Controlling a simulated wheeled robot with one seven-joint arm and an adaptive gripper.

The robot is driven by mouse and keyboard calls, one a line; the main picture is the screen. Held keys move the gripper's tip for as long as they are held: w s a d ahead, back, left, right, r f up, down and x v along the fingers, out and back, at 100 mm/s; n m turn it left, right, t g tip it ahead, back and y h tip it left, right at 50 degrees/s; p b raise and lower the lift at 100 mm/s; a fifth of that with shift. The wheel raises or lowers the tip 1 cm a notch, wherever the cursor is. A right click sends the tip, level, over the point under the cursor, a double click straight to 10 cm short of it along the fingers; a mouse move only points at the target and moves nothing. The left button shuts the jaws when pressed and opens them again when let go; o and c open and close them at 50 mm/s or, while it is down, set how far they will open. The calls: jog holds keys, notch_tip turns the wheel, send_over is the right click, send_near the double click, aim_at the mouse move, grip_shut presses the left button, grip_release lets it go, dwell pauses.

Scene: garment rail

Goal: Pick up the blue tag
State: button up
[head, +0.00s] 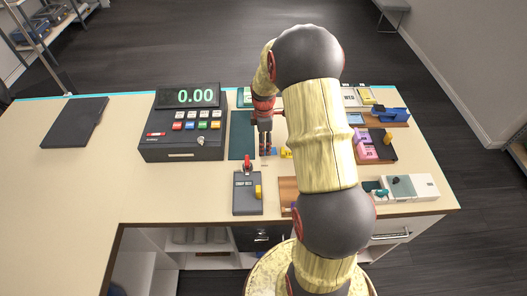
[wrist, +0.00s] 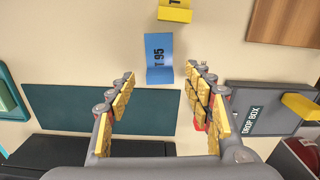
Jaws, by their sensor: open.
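The blue tag (wrist: 158,58) lies on the counter in the wrist view, with dark lettering that reads like "T 95". It has a folded lower edge. My gripper (wrist: 160,76) is open and empty, with its yellow-padded fingers spread to the left and right. The tag lies just beyond and between the fingertips in the picture; the exact height gap is hard to judge. In the head view my gripper (head: 266,148) points down at the counter beside the register, and only a bit of blue shows at its tips. A yellow tag (wrist: 174,11) lies just beyond the blue one.
A dark green mat (wrist: 75,108) lies to the left, beside the cash register (head: 185,125). A grey drop box (wrist: 262,118) with a yellow part stands to the right. A brown board (wrist: 285,22) is at the upper right. Bare counter surrounds the tag.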

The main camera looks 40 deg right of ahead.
notch_tip(320, 180, down, 2)
jog(key=shift+c, duration=0.4)
jog(key=c, duration=0.7)
